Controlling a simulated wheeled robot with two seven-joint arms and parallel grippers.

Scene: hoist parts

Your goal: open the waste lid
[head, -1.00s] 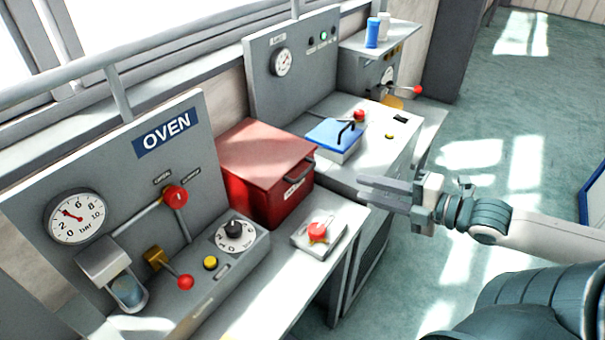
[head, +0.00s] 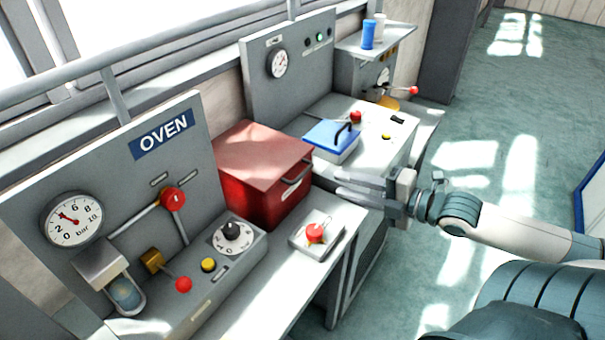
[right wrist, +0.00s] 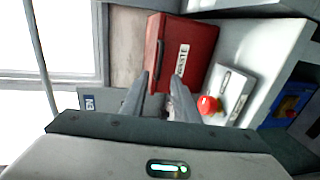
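The red waste box (head: 258,200) stands on the bench between the oven panel and the blue-lidded box. Its flat lid (head: 262,152) is down, and a dark handle (head: 297,171) sits on its right-facing front. In the right wrist view the red box (right wrist: 200,58) shows its WASTE label (right wrist: 182,60) and handle (right wrist: 159,66). My right gripper (head: 340,184) is to the right of the box, its fingers pointing at the handle side. The fingers (right wrist: 163,85) are apart with nothing between them, and a gap to the handle seems to remain. My left gripper is out of view.
A red button on a small plate (head: 315,236) sits in front of the waste box. A blue-lidded box (head: 330,140) with a dark handle stands behind the gripper. The oven panel (head: 165,150) with gauge and red-knobbed levers is at left. Open floor (head: 480,120) lies right.

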